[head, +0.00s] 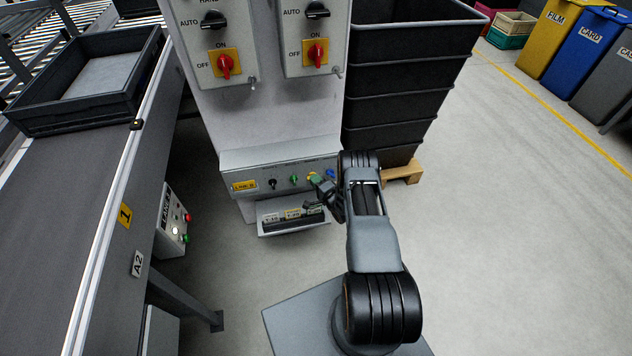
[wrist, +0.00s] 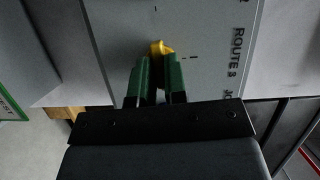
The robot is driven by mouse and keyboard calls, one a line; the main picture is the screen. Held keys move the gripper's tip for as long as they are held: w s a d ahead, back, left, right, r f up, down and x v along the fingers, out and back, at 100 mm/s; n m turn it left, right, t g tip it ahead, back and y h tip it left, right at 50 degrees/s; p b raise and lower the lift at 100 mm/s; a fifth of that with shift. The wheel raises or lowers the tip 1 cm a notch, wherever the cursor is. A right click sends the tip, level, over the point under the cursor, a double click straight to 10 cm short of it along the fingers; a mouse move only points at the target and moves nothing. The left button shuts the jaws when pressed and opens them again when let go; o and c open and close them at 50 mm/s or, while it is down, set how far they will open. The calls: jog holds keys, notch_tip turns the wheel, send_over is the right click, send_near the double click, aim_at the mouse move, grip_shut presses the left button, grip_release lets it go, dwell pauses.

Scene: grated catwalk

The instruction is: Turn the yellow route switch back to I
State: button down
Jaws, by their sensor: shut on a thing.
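The yellow route switch (head: 312,175) is a small knob on the sloped front panel (head: 244,168) at the foot of the white cabinet. It shows in the wrist view (wrist: 161,47) between the green fingertips of my gripper (wrist: 160,68). My gripper, also in the head view (head: 319,183), is shut on the knob, with a finger on each side. The fingers hide much of the knob, so I cannot tell its setting. Short black tick marks and sideways lettering that seems to read "ROUTE" are on the panel near it.
A black knob (head: 272,184) and green knob (head: 293,179) sit left of the yellow one, a blue knob (head: 331,173) right. A tagged tray (head: 293,226) is below. A conveyor (head: 62,205) stands left; black crates (head: 398,105) stand behind right. The right floor is clear.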

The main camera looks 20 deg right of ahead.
jog(key=shift+w+a+r+n+g+h+b, duration=0.15)
jog(key=shift+n+g+h+b, duration=0.7)
jog(key=shift+n, duration=1.3)
jog(key=shift+w+a+r+n+g+h+b, duration=0.15)
jog(key=shift+n+g+h+b, duration=0.25)
jog(key=shift+n+h+b, duration=1.3)
jog(key=shift+a+r+n+g+h+b, duration=0.15)
jog(key=shift+n+g+h+b, duration=0.4)
jog(key=shift+n, duration=2.1)
